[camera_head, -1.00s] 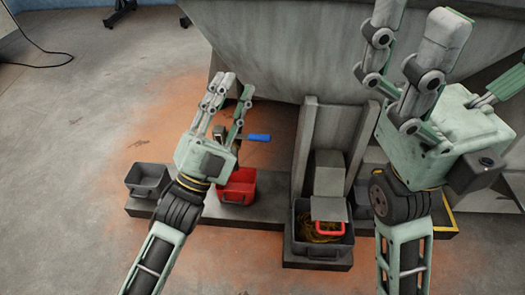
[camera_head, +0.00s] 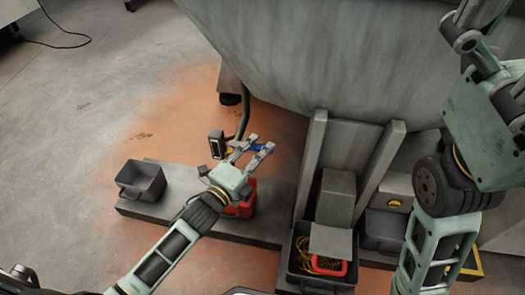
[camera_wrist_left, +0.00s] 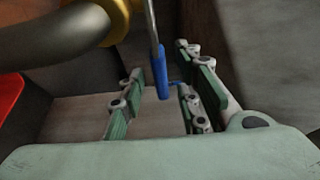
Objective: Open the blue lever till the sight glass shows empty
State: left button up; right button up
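The blue lever (camera_head: 258,147) sticks out to the right of the valve below the big grey vessel. In the left wrist view the blue lever (camera_wrist_left: 162,72) hangs from a metal rod between my fingers. My left gripper (camera_head: 256,151) is open around the lever, with a gap visible on the left; contact on the right side is unclear. A dark box-like fitting (camera_head: 216,145), possibly the sight glass, stands left of the gripper; its level cannot be read. My right gripper (camera_head: 480,35) is raised at the upper right, partly out of frame.
A red container (camera_head: 248,190) stands below the valve, partly behind my left gripper. A dark grey bin (camera_head: 140,180) sits left of it on the low plinth (camera_head: 270,222). Another bin (camera_head: 322,278) holds yellow cord and a red-framed item. Grey posts (camera_head: 312,165) stand to the right.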

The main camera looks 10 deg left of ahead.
pick_arm(q)
jog(key=shift+x, duration=0.9)
jog(key=shift+c, duration=0.5)
grip_shut()
